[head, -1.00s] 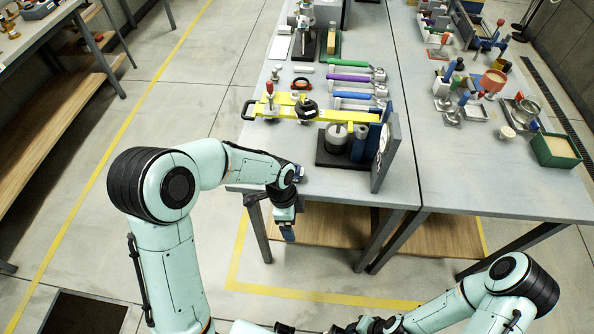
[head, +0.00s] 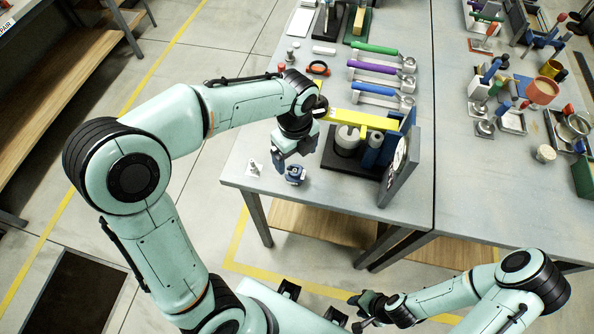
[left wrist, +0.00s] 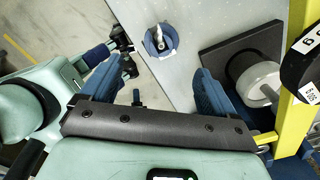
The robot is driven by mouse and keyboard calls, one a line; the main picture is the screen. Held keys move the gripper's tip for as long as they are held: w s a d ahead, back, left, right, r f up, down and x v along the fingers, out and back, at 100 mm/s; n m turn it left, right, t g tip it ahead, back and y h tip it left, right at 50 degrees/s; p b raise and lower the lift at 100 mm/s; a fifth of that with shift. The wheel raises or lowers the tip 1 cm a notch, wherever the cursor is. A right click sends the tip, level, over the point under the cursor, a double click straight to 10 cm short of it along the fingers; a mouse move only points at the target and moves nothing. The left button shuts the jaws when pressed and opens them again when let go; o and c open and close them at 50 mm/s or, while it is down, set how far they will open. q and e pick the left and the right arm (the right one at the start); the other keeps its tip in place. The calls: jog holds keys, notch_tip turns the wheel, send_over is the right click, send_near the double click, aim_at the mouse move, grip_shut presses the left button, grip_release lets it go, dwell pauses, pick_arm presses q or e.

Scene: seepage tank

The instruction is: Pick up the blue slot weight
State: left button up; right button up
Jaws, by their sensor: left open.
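The blue slot weight (head: 295,176) sits on the bench near its front left corner. In the left wrist view it is a blue disc (left wrist: 160,41) with a pale metal piece across its top, lying ahead of and between the two fingers. My left gripper (head: 290,160) is over the bench, just behind and above the weight, pointing down. In the left wrist view the blue fingers of this gripper (left wrist: 155,80) are wide apart with nothing between their tips. My right gripper (head: 362,310) is low in front of the bench; its jaw state is unclear.
A yellow bar (head: 368,120) and a black base with a pale cylinder (head: 347,139) stand close right of my left gripper. A dark upright panel (head: 401,166) is further right. A small metal piece (head: 254,168) is left of the weight. Colored-handled tools (head: 376,68) lie behind.

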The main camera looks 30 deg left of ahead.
aim_at(295, 170)
pick_arm(q)
notch_tip(295, 170, down, 3)
jog(key=shift+w+f, duration=0.1)
jog(key=shift+w, duration=0.05)
notch_tip(295, 170, down, 5)
jog(key=shift+a+f, duration=0.1)
jog(key=c, duration=1.3)
